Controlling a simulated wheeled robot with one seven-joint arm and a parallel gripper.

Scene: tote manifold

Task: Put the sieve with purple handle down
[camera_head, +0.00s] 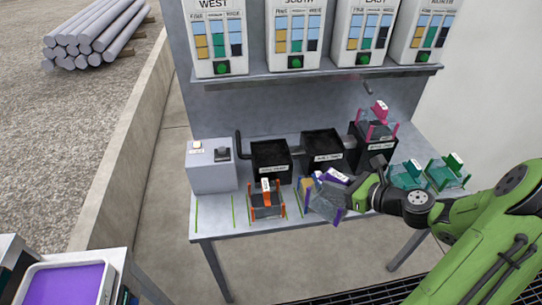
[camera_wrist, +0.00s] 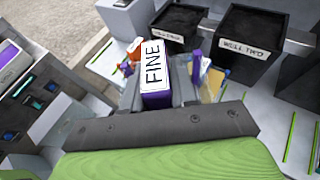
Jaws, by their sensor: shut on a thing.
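The sieve with purple handle (camera_head: 327,207) is in my gripper (camera_head: 350,190), over the front middle of the grey table (camera_head: 222,226). It looks tilted, with its grey tray towards the front. In the wrist view its purple handle (camera_wrist: 157,100) carries a white label reading FINE and sits between the gripper fingers (camera_wrist: 160,95). My gripper is shut on this handle. Something with blue posts and a yellow part (camera_head: 308,184) shows just behind the sieve, partly hidden. I cannot tell whether the sieve touches it or the table.
An orange sieve (camera_head: 266,212) stands left of the held one. Black wells (camera_head: 270,155) line up behind, and a pink sieve (camera_head: 376,130) is on the right one (camera_head: 372,156). Teal sieves (camera_head: 446,173) stand at the right. Free table with green lines is at front left.

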